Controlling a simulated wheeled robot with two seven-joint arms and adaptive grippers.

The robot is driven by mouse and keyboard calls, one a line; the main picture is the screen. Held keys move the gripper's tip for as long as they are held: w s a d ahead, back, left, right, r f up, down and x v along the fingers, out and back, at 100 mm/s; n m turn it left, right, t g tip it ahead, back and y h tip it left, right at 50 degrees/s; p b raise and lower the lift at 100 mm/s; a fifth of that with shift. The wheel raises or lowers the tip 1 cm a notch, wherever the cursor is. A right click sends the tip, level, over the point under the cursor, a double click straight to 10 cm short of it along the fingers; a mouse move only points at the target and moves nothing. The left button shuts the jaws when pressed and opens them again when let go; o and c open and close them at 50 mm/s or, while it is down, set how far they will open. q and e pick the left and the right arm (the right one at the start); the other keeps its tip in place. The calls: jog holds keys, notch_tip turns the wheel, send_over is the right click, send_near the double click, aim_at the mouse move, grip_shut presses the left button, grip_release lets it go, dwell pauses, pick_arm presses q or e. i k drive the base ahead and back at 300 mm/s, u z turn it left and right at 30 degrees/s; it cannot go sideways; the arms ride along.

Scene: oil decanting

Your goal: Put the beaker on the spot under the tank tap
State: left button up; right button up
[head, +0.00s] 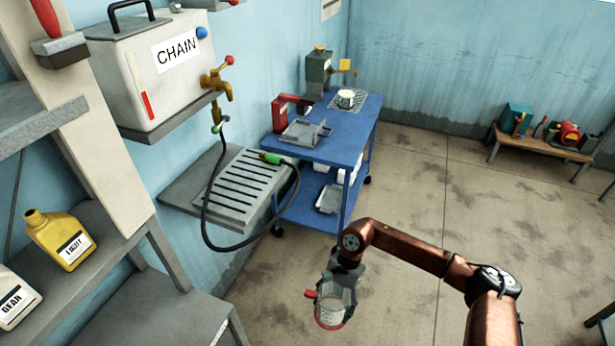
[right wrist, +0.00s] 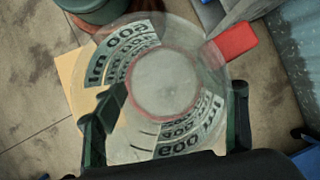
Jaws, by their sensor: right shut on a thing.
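A clear beaker (head: 331,312) with a red rim and a red handle is held by my right gripper (head: 341,283) above the floor, in the lower middle of the head view. In the right wrist view I look down into the beaker (right wrist: 165,85), with its volume marks and red handle (right wrist: 232,40) showing and dark fingers on both sides. The white tank (head: 150,70) labelled CHAIN is on the wall at the upper left. Its brass tap (head: 217,82) is above a slotted grey drip shelf (head: 238,187). The beaker is apart from that shelf. My left gripper is not in view.
A black hose (head: 205,205) with a green end (head: 270,158) loops from the tap over the shelf. A blue cart (head: 340,125) stands behind, carrying a red can and a grey tray. A yellow LIGHT bottle (head: 60,240) is on the left shelves.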

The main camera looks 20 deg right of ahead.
aim_at(242, 179)
jog(key=z, duration=1.65)
jog(key=i, duration=3.05)
jog(key=u, duration=4.1)
